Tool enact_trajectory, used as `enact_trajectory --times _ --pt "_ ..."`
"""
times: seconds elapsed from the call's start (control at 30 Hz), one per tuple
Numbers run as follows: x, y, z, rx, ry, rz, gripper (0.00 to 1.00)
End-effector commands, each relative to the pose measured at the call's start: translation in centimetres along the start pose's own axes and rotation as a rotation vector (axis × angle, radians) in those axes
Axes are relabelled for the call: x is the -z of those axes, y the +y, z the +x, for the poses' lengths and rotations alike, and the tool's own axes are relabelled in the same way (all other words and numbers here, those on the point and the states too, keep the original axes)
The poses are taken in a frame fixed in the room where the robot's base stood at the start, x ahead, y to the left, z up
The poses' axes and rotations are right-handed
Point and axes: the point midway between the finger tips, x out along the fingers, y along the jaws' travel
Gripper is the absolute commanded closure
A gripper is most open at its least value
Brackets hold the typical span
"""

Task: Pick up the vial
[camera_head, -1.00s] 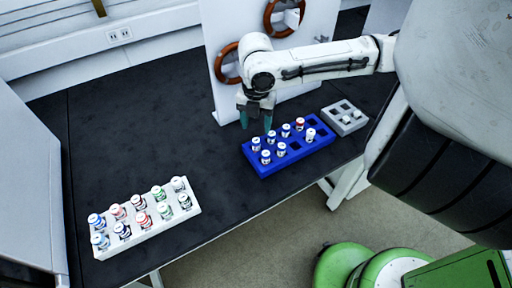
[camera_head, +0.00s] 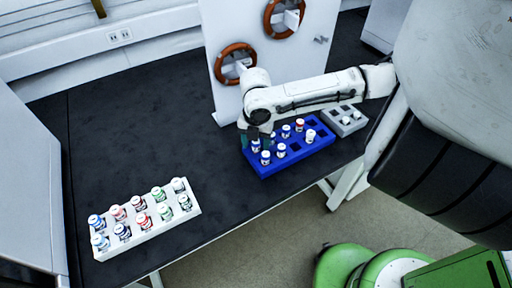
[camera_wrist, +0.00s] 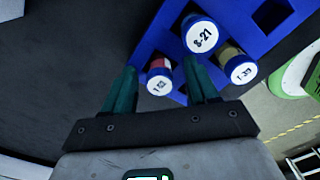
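Several white-capped vials stand upright in the blue rack (camera_head: 290,160), one of them a vial (camera_head: 256,146) at its left end. My gripper (camera_head: 256,140) is over that end, fingers pointing down, partly covering the vials there. In the wrist view my gripper (camera_wrist: 160,70) is open, with its two green fingers apart. A red-bodied vial (camera_wrist: 159,82) appears between them; I cannot tell whether they touch it. A larger-looking blue-rimmed vial (camera_wrist: 200,36) marked 8-21 and a brownish vial (camera_wrist: 238,65) stand beside it in the blue rack (camera_wrist: 165,20).
A white rack (camera_head: 150,233) with several coloured vials stands at the front left. A white panel with orange rings (camera_head: 235,62) stands behind. The black table (camera_head: 140,130) is clear between the racks.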

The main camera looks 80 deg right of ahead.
Motion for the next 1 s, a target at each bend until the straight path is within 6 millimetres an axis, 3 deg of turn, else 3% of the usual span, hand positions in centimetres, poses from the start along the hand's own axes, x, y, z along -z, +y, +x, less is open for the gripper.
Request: enact_trajectory --times 0.07,0.6,1.0 --pt "-0.01 0.00 -0.02 0.000 0.000 0.000 0.49" --pt "-0.02 0.00 -0.05 0.000 0.000 0.000 1.00" --pt "-0.09 0.04 -0.78 -0.002 -0.002 0.000 1.00"
